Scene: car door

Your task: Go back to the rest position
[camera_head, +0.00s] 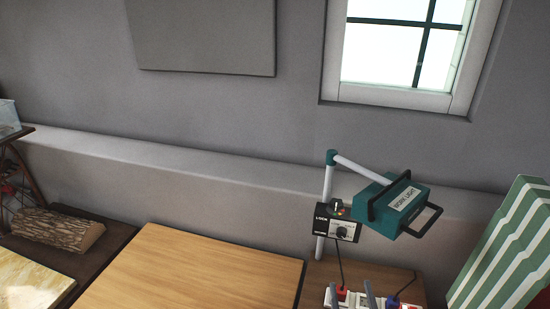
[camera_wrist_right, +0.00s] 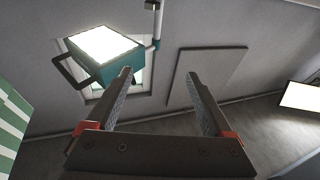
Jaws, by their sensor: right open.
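My right gripper (camera_head: 351,294) shows only by its fingertips at the bottom edge of the head view, in front of the work light stand. In the right wrist view both fingers of the right gripper (camera_wrist_right: 158,76) are spread apart with nothing between them. They point up toward the wall. The teal work light (camera_wrist_right: 102,58) is up and to the left of the fingers there, its bright face showing. It also shows in the head view (camera_head: 397,205), on a white bent pole. My left gripper is not in view.
A control box (camera_head: 338,229) is on the light's pole, with cables running down near the right gripper. A green-striped object (camera_head: 507,250) stands at the right. A wooden board (camera_head: 190,270) lies bare in the middle. A log (camera_head: 58,229) lies at the left.

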